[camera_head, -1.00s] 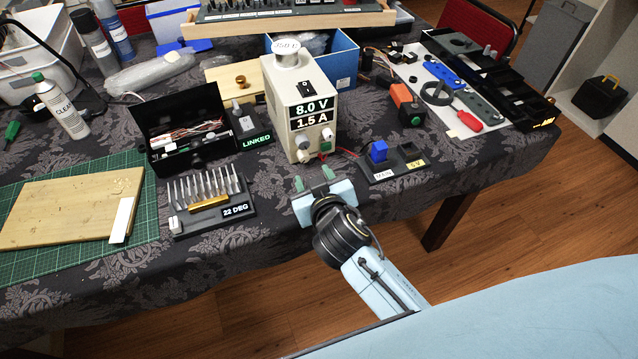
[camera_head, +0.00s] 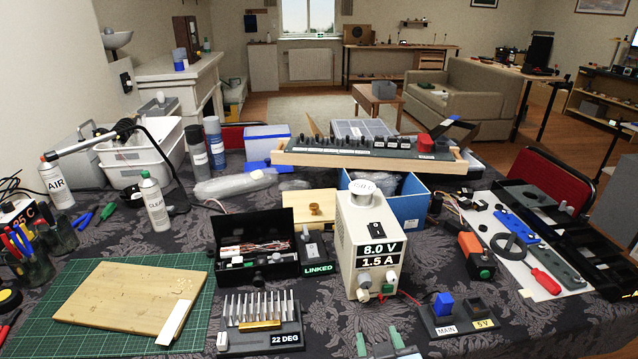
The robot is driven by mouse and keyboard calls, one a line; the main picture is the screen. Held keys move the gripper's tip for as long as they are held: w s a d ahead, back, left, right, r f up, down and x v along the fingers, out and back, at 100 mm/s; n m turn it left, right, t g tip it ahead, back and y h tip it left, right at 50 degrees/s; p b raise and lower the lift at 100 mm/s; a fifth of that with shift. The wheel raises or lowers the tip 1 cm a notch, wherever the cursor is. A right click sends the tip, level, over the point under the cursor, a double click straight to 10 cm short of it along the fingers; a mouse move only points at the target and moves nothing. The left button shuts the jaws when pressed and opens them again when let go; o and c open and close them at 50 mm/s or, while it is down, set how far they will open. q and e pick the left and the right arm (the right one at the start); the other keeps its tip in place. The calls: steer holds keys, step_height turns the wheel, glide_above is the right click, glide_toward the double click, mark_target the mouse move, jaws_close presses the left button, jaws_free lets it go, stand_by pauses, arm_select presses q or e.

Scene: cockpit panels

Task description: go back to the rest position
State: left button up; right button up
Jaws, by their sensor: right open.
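My right gripper (camera_head: 379,341) shows only at the bottom edge of the head view. Its two green fingertips stand apart with nothing between them. The rest of the right arm is below the picture. My left gripper is not in view.
Right of the gripper is a switch block (camera_head: 457,315) with a blue part. Left of it is a bit rack (camera_head: 260,325) marked 22 DEG. A wooden board (camera_head: 130,298) lies on a green mat (camera_head: 55,325). A black open box (camera_head: 255,245) stands behind the rack.

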steer(key=s+d+f+g, duration=0.1)
steer(key=s+d+g, duration=0.2)
steer(key=s, duration=0.4)
steer(key=s+d+f+g+y, duration=0.1)
steer(key=s+d+f+g, duration=0.1)
steer(key=s+g, duration=0.3)
steer(key=s+d+f+g, duration=0.1)
steer(key=s+d+g, duration=0.15)
steer(key=s, duration=0.55)
step_height(320, 180, down, 18)
steer(key=s+p, duration=0.2)
steer(key=p, duration=0.6)
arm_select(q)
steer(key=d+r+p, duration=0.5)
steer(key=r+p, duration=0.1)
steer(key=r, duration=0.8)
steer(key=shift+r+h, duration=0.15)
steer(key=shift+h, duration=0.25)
arm_select(e)
steer(key=s+d+f+g, duration=0.1)
steer(key=s+f, duration=0.2)
steer(key=s, duration=0.5)
steer(key=s+d+f+n+g, duration=0.1)
steer(key=s+d+f, duration=0.1)
steer(key=s+f, duration=0.2)
steer(key=s, duration=0.3)
steer(key=shift+s+f, duration=0.3)
steer(key=shift+s, duration=0.1)
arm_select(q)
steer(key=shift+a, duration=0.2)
